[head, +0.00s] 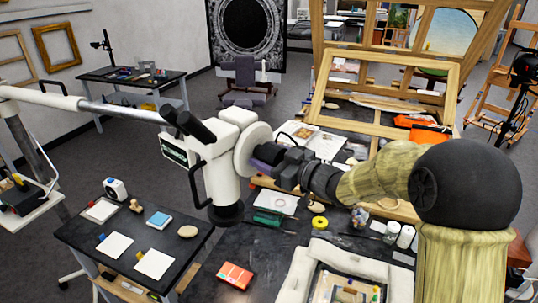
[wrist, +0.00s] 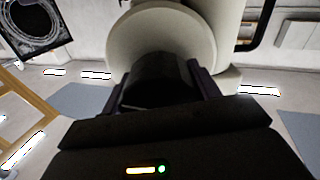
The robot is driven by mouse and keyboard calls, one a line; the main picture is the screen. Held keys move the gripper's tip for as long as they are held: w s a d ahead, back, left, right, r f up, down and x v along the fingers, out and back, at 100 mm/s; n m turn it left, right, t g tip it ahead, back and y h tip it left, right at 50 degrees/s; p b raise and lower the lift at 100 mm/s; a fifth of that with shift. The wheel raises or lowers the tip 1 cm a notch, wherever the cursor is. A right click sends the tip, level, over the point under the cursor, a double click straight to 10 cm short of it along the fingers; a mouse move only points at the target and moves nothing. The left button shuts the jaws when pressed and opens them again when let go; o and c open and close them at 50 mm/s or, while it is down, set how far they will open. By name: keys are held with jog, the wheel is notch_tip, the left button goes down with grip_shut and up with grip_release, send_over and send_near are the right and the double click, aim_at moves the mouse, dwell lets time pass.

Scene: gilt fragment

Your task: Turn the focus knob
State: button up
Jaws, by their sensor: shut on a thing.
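The white microscope (head: 217,165) hangs from a boom arm, with black eyepieces at its upper left and a dark objective at its bottom. A large pale disc (head: 250,150) stands out from its right side, and it also shows in the wrist view (wrist: 150,35). The dark focus knob (wrist: 158,82) projects from the disc's face. My gripper (wrist: 160,80) reaches the knob from the right in the head view (head: 264,158). Its two fingers lie on either side of the knob, shut on it. In the head view the fingers hide most of the knob.
The white boom (head: 85,104) runs to the left. Below stands a dark side table (head: 130,240) with cards and small items. A dark workbench (head: 260,240) holds tools, and a wooden easel frame (head: 385,85) stands behind my arm.

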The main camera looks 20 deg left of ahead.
jog(key=m+p, duration=0.2)
jog(key=m, duration=0.1)
jog(key=shift+r, duration=0.15)
jog(key=shift+m+p, duration=0.75)
jog(key=shift+m, duration=0.15)
jog(key=o, duration=1)
jog(key=shift+d+f, duration=0.1)
jog(key=shift+f, duration=0.1)
jog(key=shift+s+d, duration=0.1)
jog(key=shift+d, duration=0.2)
jog(key=b+v, duration=0.6)
jog(key=v, duration=1)
jog(key=shift+s+d+r, duration=0.1)
jog(key=shift+s+d, duration=0.1)
jog(key=shift+d, duration=0.05)
